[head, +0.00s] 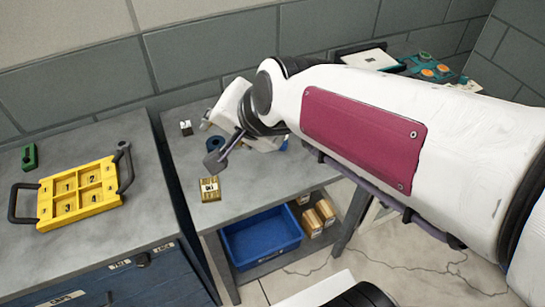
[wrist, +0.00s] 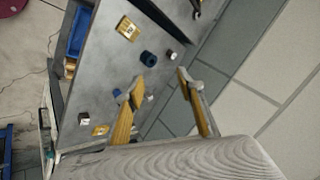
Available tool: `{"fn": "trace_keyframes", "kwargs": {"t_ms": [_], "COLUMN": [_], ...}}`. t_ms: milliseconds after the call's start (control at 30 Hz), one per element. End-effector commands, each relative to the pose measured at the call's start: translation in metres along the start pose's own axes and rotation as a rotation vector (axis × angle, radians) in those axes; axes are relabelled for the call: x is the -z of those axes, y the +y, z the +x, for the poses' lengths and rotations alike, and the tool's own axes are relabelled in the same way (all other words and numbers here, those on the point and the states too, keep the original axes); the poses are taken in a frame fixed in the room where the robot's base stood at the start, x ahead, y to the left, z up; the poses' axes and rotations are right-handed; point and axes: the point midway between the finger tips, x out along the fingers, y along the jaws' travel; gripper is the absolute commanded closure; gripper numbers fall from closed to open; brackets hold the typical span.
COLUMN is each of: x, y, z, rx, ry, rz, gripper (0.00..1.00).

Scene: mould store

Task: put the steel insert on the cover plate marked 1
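The yellow tray (head: 46,212) lies on the left bench; its plates are numbered, with the plate marked 1 (head: 67,187) at its upper left. A small silver-and-black cube (head: 185,128), possibly the steel insert, stands at the back of the middle bench; a similar pale cube (wrist: 150,97) shows in the wrist view near the fingers. My gripper (head: 223,152) is above the middle bench, right of that cube. In the wrist view my gripper (wrist: 162,79) has its fingers apart, with nothing held between them.
A brass block (head: 209,189) and a dark blue ring (head: 215,143) are on the middle bench. A blue bin (head: 262,235) sits below. A gap separates the benches.

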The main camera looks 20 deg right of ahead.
Motion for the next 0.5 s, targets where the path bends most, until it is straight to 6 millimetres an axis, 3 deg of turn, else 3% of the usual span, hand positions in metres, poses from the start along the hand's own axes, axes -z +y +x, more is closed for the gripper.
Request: {"fn": "trace_keyframes", "kwargs": {"t_ms": [300,500], "x": [-0.035,-0.05], "y": [0.068,0.107], "z": [-0.054,-0.079], "rx": [-0.133,-0.21], "ry": [-0.067,-0.116], "rz": [-0.488,-0.719], "gripper": [0.62,0.62]}}
